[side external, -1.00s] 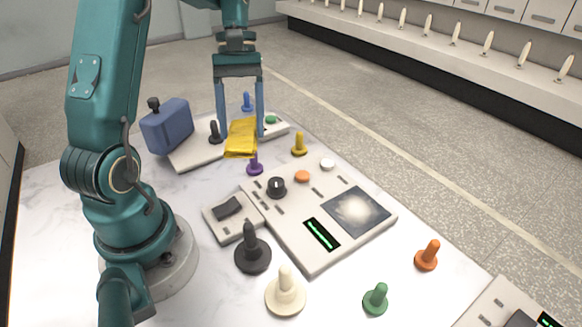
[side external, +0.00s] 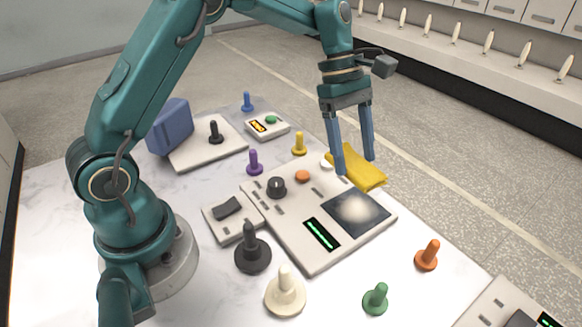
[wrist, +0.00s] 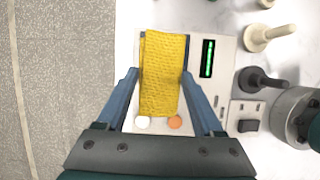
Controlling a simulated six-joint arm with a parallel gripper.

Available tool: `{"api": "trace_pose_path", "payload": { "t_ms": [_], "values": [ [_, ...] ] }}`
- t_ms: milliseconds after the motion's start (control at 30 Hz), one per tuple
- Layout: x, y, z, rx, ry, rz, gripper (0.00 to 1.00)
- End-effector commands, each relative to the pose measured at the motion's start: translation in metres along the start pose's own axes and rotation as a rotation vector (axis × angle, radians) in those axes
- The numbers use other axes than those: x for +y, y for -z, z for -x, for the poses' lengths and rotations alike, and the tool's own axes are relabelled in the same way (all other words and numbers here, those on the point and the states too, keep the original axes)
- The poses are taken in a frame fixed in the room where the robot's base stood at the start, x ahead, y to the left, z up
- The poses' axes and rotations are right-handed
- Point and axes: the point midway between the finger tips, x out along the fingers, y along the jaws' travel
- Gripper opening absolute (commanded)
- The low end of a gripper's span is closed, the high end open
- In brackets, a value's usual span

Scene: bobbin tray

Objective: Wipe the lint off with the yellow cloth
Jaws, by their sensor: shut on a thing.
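My gripper (side external: 356,166) is shut on the yellow cloth (side external: 362,172), which hangs between its two blue fingers. In the wrist view the cloth (wrist: 163,75) lies between the fingers and covers most of the dark panel. In the side view the cloth is at the far edge of the console (side external: 290,248), above or beside the dark square panel (side external: 352,212). A pale smudge of lint (side external: 358,206) lies on the middle of that panel. I cannot tell whether the cloth touches the console.
On the console are a black knob (side external: 277,186), an orange button (side external: 302,176) and a green-lit display (side external: 321,234). Several coloured pegs stand around it, among them an orange one (side external: 427,256) and a yellow one (side external: 299,144). A blue box (side external: 170,127) stands at the back left.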

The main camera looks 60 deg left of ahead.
Motion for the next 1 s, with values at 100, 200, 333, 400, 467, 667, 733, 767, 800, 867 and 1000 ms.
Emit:
{"api": "trace_pose_path", "payload": {
  "t_ms": [100, 200, 333, 400, 467, 667, 733, 767, 800, 867, 1000],
  "values": [
    [-0.001, 0.004, -0.009, 0.0, 0.002, 0.003, 0.24],
    [-0.001, 0.008, -0.018, 0.001, 0.003, 0.002, 0.24],
    [-0.001, 0.012, -0.029, -0.001, 0.003, 0.003, 0.24],
    [-0.001, 0.015, -0.034, 0.0, 0.002, 0.002, 0.24],
    [-0.001, 0.017, -0.04, 0.0, 0.003, 0.003, 0.24],
    [-0.001, 0.024, -0.056, 0.0, 0.003, 0.003, 0.24],
    [-0.001, 0.028, -0.067, -0.001, 0.005, 0.003, 0.24],
    [0.0, 0.025, -0.068, 0.0, 0.002, -0.001, 0.25],
    [0.0, 0.02, -0.068, 0.0, 0.001, -0.003, 0.17],
    [0.0, 0.016, -0.071, 0.0, 0.002, -0.002, 0.17],
    [0.001, 0.004, -0.076, 0.0, 0.0, -0.003, 0.17]
  ]
}}
